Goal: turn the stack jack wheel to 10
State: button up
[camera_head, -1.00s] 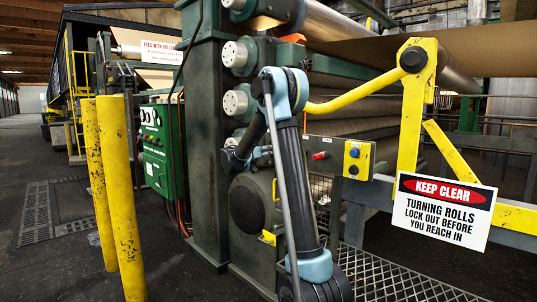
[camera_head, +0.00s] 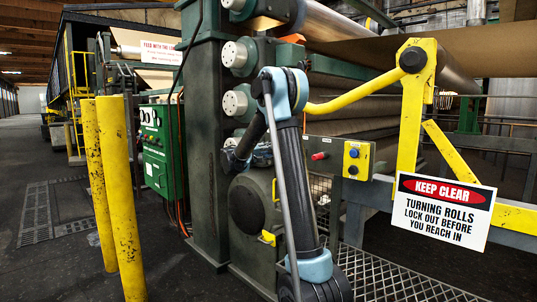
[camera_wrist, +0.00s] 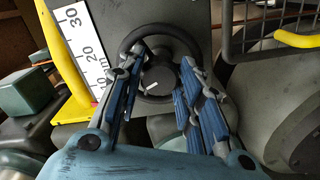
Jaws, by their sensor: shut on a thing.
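The jack wheel is a black round handwheel (camera_wrist: 158,29) in the upper middle of the wrist view. A white scale (camera_wrist: 82,40) marked in mm, with 30 and 20 readable, stands left of the wheel. In the head view my gripper (camera_head: 240,158) is beside the dark green machine frame, and the wheel cannot be made out there.
A yellow bar (camera_wrist: 66,62) runs along the scale's left side. A black wire guard (camera_wrist: 262,25) is right of the wheel. In the head view, a yellow control box (camera_head: 357,160), a yellow frame (camera_head: 411,115) and a warning sign (camera_head: 440,209) stand right of my arm. Yellow posts (camera_head: 122,200) stand left.

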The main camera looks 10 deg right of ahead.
jog(key=m, duration=3.3)
jog(key=shift+w+a+m, duration=0.1)
jog(key=shift+a+m, duration=0.1)
jog(key=shift+m, duration=0.1)
dwell(0.5)
jog(key=o, duration=1)
jog(key=shift+f, duration=0.1)
jog(key=shift+o, duration=0.3)
